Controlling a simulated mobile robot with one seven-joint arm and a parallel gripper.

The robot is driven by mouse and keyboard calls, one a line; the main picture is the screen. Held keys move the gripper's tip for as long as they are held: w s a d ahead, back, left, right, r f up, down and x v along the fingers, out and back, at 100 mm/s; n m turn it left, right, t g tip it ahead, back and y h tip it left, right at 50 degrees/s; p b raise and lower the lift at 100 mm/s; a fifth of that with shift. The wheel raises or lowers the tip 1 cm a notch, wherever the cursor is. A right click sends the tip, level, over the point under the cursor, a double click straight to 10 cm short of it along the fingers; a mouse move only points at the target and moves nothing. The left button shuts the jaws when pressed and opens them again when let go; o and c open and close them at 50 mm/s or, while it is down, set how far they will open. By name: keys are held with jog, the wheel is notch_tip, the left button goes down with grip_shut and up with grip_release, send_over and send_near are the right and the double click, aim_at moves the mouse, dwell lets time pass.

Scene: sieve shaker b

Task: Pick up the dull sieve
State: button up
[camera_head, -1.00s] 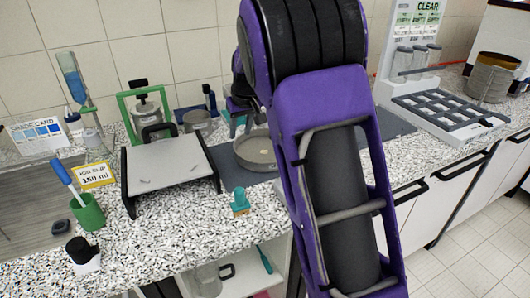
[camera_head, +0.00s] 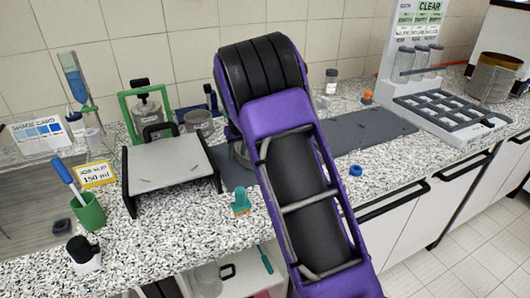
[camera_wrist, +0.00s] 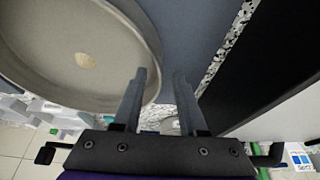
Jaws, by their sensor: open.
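A dull grey round sieve (camera_wrist: 60,50) with a small tan patch (camera_wrist: 86,61) on its floor fills the left of the wrist view. In the head view only a sliver of the sieve (camera_head: 240,156) shows beside my arm; the rest is hidden. My gripper (camera_wrist: 160,78) is open in the wrist view. Its left finger overlaps the sieve's near right side in the picture, and its right finger is outside the rim. The rim's edge shows between the fingers. I cannot tell whether either finger touches it. My gripper is hidden behind my arm in the head view.
A dark grey mat (camera_head: 370,130) lies under the sieve's area. A stack of round sieves (camera_head: 490,80) and a slotted rack (camera_head: 450,112) stand at right.

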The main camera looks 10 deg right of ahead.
grip_shut()
jog(key=shift+r, duration=0.1)
dwell(1.2)
